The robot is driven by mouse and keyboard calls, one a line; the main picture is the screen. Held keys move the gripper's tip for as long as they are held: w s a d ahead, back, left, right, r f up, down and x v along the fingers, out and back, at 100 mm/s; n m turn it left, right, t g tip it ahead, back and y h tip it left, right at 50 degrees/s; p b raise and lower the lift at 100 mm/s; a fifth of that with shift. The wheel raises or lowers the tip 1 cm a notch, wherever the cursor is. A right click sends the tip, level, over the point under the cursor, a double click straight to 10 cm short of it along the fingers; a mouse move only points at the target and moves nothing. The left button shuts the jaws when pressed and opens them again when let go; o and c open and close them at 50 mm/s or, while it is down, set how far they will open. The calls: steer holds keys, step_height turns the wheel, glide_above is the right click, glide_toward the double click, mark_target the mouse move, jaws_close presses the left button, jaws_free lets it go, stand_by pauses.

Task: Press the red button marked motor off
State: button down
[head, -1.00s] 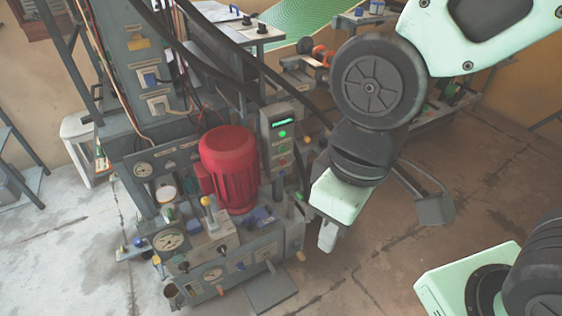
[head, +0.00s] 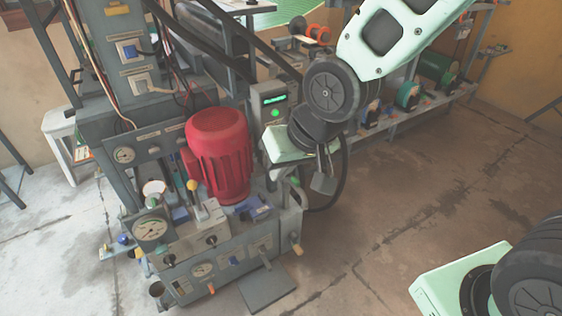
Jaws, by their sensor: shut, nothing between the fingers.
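The grey control box (head: 275,98) stands just right of the red motor (head: 219,156) in the head view. It has a lit green display and a round green button (head: 276,113) below it. The lower part of its face is covered by my gripper, so I cannot see the red motor-off button. My gripper (head: 280,145) is shut and empty, with its pale green body in front of the box. Its fingertips are hard to make out, and I cannot tell whether they touch the box.
Gauges, levers and a large dial (head: 151,228) crowd the machine's base below the motor. A shelf (head: 425,107) with green-wound spools stands behind my arm. The floor (head: 400,220) at right is open.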

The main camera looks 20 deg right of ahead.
steer(key=w+d+f+m+t+y+b, duration=0.1)
steer(key=w+d+f+m+t+b, duration=0.25)
steer(key=w+f+b, duration=0.35)
steer(key=w+d+f+m+t+y+b, duration=0.1)
steer(key=w+d+f+m+t+b, duration=0.2)
steer(key=w+f+b, duration=0.35)
steer(key=w+d+f+m+t+b, duration=0.1)
steer(key=w+f+m+t+b, duration=0.2)
steer(key=w+f+m+b, duration=0.4)
steer(key=w+d+f+m+t+b, duration=0.3)
steer(key=w+d+f+t+b, duration=0.1)
steer(key=d+f+b, duration=0.2)
steer(key=shift+w+d+f+h, duration=0.3)
steer(key=shift+w+d+f, duration=0.15)
steer(key=shift+d, duration=0.25)
steer(key=shift+m, duration=0.25)
steer(key=b+x, duration=0.5)
steer(key=x, duration=0.9)
